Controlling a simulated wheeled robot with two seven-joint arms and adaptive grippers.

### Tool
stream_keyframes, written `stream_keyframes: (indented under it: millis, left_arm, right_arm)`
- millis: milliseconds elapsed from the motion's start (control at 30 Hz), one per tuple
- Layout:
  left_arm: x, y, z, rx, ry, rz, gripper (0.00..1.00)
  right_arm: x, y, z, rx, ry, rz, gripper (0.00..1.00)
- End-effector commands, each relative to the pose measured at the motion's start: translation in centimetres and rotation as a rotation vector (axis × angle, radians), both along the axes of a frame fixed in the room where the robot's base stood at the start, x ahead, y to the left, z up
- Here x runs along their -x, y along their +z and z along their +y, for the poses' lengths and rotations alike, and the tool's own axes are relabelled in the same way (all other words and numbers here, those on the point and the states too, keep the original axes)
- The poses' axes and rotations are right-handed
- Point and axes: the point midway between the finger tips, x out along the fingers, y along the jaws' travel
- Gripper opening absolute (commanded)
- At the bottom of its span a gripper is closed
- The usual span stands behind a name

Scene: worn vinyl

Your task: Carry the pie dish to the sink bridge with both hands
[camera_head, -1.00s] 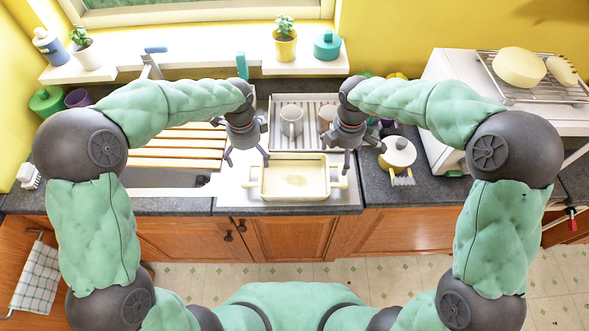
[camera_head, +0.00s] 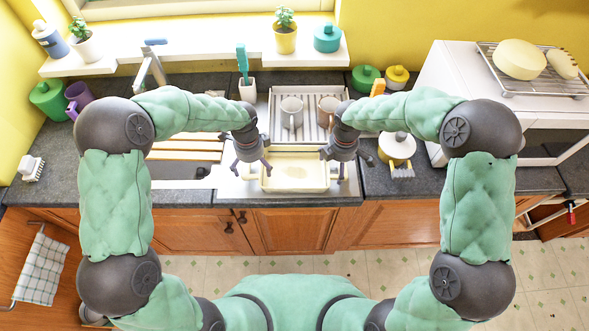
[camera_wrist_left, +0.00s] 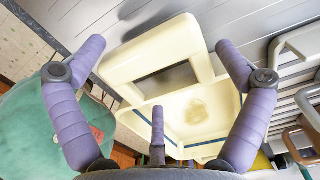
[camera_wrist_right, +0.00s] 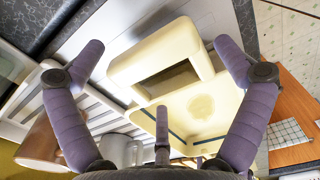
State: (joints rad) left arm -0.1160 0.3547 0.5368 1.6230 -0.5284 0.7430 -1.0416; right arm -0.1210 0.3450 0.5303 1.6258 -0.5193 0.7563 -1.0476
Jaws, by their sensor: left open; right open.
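The pie dish (camera_head: 295,178) is a cream rectangular dish with a loop handle at each end, resting level on the metal drainer at the counter's front. My left gripper (camera_head: 252,170) is open at its left handle; in the left wrist view that handle (camera_wrist_left: 150,52) shows between the spread fingers. My right gripper (camera_head: 339,170) is open at the right handle, and the right wrist view shows this handle (camera_wrist_right: 158,52) between its fingers. I cannot tell whether the fingers touch. The sink bridge (camera_head: 178,153), a slatted wooden rack over the sink, lies left of the dish, partly hidden by my left arm.
A dish rack (camera_head: 312,108) with a white mug (camera_head: 291,112) and a brown mug (camera_head: 327,110) stands just behind the dish. A cream lidded pot (camera_head: 397,149) and a brush stand to the right. The tap (camera_head: 150,62) rises behind the sink.

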Motion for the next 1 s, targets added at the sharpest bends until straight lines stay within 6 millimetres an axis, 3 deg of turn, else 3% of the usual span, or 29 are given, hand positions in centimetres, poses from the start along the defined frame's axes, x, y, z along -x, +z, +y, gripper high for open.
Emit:
stream_keyframes:
  millis: [167,467,500,700,800,1000]
  left_arm:
    - [-0.06,-1.01,-0.01,0.001,0.002,-0.002,1.0]
    - [-0.04,-1.18,-0.02,0.001,0.001,-0.002,1.0]
    - [-0.04,-1.18,-0.02,0.001,0.001,-0.002,0.97]
    - [-0.01,-1.19,-0.02,0.001,0.001,-0.001,0.41]
    - [0.04,-1.23,-0.03,0.0,0.0,0.001,0.17]
    - [0.04,-1.21,-0.03,0.0,0.0,0.001,0.17]
  right_arm:
    - [-0.04,-1.03,-0.01,0.0,0.0,-0.001,1.0]
    - [-0.04,-1.18,0.0,0.0,0.0,-0.002,1.0]
    - [-0.04,-1.18,0.0,0.0,0.0,-0.002,0.97]
    - [-0.05,-1.18,0.0,0.0,0.0,-0.002,0.41]
    - [-0.05,-1.19,0.01,0.0,-0.001,-0.002,0.17]
    - [-0.14,-1.11,0.0,-0.001,-0.001,-0.004,0.17]
